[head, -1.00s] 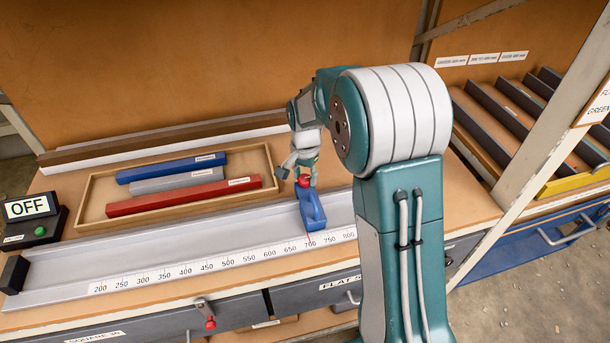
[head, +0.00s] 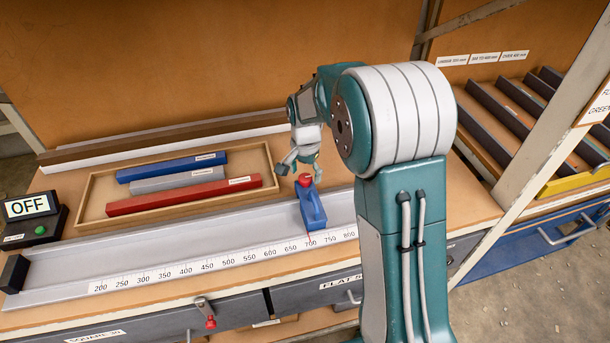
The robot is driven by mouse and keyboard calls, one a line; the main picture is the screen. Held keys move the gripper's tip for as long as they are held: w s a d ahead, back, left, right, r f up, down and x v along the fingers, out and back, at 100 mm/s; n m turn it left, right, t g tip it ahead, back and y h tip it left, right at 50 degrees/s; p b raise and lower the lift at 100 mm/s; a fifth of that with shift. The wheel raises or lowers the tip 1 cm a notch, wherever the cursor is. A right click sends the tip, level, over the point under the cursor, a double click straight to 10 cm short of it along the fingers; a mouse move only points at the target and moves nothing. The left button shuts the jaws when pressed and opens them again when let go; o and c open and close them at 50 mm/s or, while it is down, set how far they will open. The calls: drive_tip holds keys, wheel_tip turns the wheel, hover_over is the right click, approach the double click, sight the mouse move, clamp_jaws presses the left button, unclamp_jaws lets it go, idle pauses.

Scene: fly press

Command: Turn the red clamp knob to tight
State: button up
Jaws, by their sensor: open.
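The red clamp knob (head: 305,179) sits on top of the blue sliding stop (head: 312,208), which stands on the grey rail (head: 190,247) with its red pointer at about 700 on the scale. My gripper (head: 293,170) is open and empty, just above and behind the knob, pointing down. The knob's top shows clear of the fingers in this view. I cannot tell from here whether a finger touches it. No marking of the knob's turn is readable.
A wooden tray (head: 93,212) with blue, grey and red bars lies behind the rail. A box (head: 33,218) reading OFF with a green button stands at the left. A slotted rack (head: 510,130) and an upright post are at the right.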

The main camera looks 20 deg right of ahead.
sight(305, 177)
wheel_tip(305, 177, up, 11)
idle(0.3)
drive_tip(key=s+r+n+t, duration=0.35)
drive_tip(key=s+r, duration=0.45)
drive_tip(key=s, duration=0.5)
drive_tip(key=s+f+n+t, duration=0.1)
drive_tip(key=s+n, duration=0.4)
drive_tip(key=s, duration=0.9)
drive_tip(key=shift+f+n+t, duration=0.2)
drive_tip(key=shift+n+t, duration=0.15)
drive_tip(key=shift+t, duration=0.2)
